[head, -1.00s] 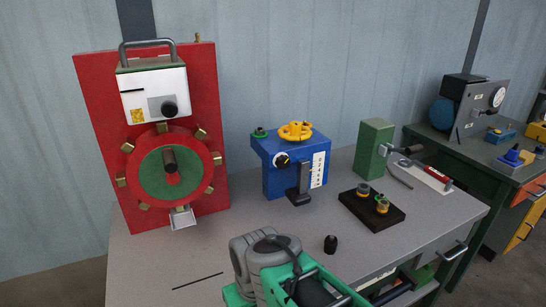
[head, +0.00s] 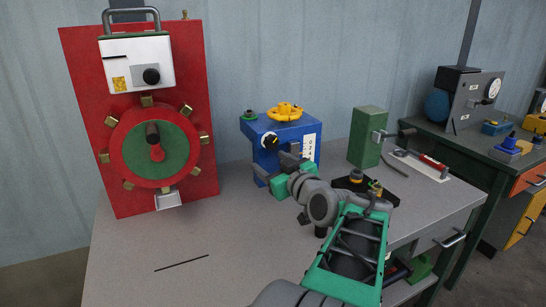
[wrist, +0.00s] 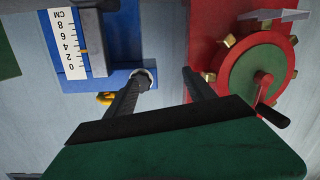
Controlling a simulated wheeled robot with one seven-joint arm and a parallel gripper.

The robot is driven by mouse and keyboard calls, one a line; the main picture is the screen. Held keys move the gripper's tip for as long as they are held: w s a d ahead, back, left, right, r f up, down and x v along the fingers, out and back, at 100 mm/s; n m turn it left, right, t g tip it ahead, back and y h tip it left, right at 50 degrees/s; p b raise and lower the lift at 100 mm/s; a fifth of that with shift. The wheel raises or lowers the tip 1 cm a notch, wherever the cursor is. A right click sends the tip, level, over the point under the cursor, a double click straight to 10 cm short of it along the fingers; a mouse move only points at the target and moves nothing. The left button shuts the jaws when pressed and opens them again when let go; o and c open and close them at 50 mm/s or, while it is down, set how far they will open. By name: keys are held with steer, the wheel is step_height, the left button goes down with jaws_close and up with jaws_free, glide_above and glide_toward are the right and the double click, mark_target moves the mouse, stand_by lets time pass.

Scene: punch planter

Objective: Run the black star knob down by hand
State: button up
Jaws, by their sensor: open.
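The blue box (head: 262,157) stands mid-table with a black knob on a white dial (head: 270,141), a yellow handwheel (head: 285,111) on top and a white centimetre scale (wrist: 66,45). I cannot make out a star shape on any black knob. Another black knob (head: 151,76) is on the white housing of the red panel. My gripper (head: 291,158) is in front of the blue box, its jaws apart and empty. In the wrist view the open fingers (wrist: 168,73) point towards the box, and the dial knob (wrist: 146,74) shows partly hidden at one fingertip.
The red panel (head: 80,115) with its red-and-green wheel (head: 175,150) stands at left. A green block (head: 364,138) and a black base with small knobs (head: 350,183) are at right. A thin black rod (head: 181,263) lies on the clear front-left table.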

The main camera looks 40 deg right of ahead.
mark_target(272, 143)
steer(key=s+d+r+t+h, duration=0.1)
steer(key=s+d+r, duration=0.1)
steer(key=d, duration=0.1)
steer(key=x, duration=0.7)
steer(key=shift+w+d+r, duration=0.15)
steer(key=shift+w, duration=0.2)
steer(key=shift+c, duration=0.2)
steer(key=c, duration=1.3)
